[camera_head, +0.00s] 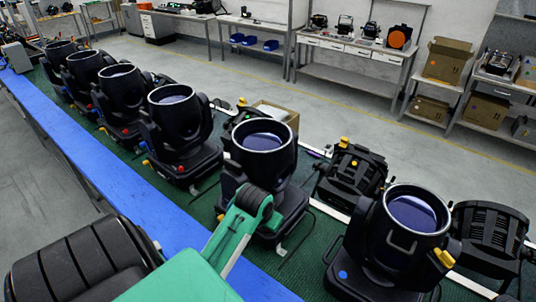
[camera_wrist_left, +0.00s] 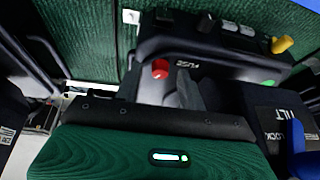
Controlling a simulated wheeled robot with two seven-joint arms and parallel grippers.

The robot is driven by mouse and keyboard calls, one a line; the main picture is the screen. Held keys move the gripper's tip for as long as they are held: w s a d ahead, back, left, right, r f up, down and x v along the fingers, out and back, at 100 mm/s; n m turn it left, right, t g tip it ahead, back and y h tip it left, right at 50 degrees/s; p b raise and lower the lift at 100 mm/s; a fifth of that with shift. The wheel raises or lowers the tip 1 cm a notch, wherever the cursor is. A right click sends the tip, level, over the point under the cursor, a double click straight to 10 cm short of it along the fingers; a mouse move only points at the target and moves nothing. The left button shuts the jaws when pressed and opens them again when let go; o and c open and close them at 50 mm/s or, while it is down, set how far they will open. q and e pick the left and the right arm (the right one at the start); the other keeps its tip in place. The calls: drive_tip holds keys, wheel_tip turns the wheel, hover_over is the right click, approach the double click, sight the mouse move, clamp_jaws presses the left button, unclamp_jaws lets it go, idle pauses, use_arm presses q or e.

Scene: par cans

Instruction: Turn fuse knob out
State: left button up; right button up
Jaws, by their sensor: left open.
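The fuse knob is a small red round knob (camera_wrist_left: 160,68) beside the upside-down word FUSE on a grey panel, upper middle in the left wrist view. It sits on the base of a black par can, probably the one by my arm (camera_head: 262,150); the head view does not show the knob. My left gripper (camera_wrist_left: 190,92) shows as dark grey finger shapes just below and right of the knob. It is open and holds nothing I can see; a gap or contact with the knob is hard to tell. My right gripper is in neither view.
Several par cans stand in a row on the green mat (camera_head: 290,262); a near one (camera_head: 400,235) is at the right. A yellow knob (camera_wrist_left: 282,44) and dark switches (camera_wrist_left: 205,22) lie near the fuse panel. A blue edge strip (camera_head: 110,170) borders the mat.

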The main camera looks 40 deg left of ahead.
use_arm(q)
drive_tip(key=v, duration=1.3)
drive_tip(key=shift+r, duration=0.3)
drive_tip(key=shift+s, duration=0.1)
